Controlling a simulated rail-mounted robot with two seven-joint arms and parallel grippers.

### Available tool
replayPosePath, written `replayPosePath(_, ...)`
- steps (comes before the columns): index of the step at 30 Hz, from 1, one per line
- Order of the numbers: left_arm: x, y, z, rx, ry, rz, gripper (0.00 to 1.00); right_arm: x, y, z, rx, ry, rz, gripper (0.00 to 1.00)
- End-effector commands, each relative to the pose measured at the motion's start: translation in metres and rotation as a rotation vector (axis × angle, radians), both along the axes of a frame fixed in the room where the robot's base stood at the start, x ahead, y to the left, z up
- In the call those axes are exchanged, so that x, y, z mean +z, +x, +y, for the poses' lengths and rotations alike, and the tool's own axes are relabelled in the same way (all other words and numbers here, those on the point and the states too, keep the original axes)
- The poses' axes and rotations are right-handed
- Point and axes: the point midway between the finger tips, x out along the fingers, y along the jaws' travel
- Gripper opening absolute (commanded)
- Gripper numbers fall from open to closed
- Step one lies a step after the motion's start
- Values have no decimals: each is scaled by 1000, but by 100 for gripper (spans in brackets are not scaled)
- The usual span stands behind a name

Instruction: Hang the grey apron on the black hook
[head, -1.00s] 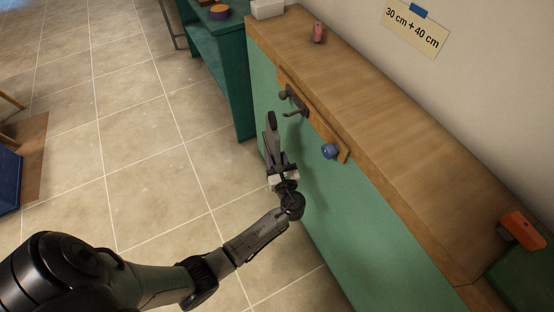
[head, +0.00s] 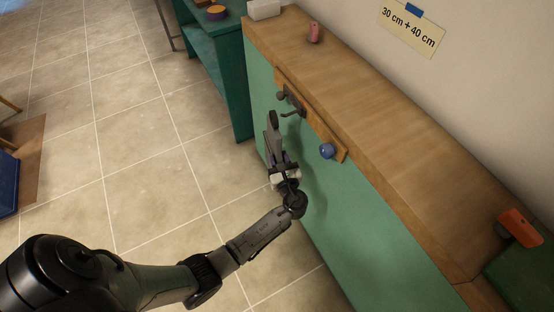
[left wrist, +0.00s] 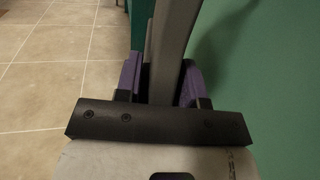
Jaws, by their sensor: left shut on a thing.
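The grey apron (head: 272,132) shows as a narrow, folded strip standing up from my left gripper (head: 279,163). The left gripper is shut on its lower part, in front of the green panel. In the left wrist view the grey strip (left wrist: 168,45) runs between the purple fingers (left wrist: 160,82). The black hook (head: 293,112) sticks out from a wooden rail (head: 312,122) on the panel. The apron's upper end is just left of and below the hook in the head view; a gap shows between them. My right gripper is not in view.
A blue knob (head: 327,151) sits at the rail's near end and a grey knob (head: 281,96) at its far end. A wooden top (head: 360,105) overhangs the panel. A green shelf unit (head: 222,75) stands beyond.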

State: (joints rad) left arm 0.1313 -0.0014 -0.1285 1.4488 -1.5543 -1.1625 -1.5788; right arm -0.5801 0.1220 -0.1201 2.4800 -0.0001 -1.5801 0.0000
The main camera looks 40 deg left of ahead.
Motion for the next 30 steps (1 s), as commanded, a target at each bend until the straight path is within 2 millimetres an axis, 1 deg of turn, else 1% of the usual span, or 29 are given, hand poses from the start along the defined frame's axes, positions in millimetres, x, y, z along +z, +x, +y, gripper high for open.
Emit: replayPosePath(30,0,38,-13,-1,1,-2,5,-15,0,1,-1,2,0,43)
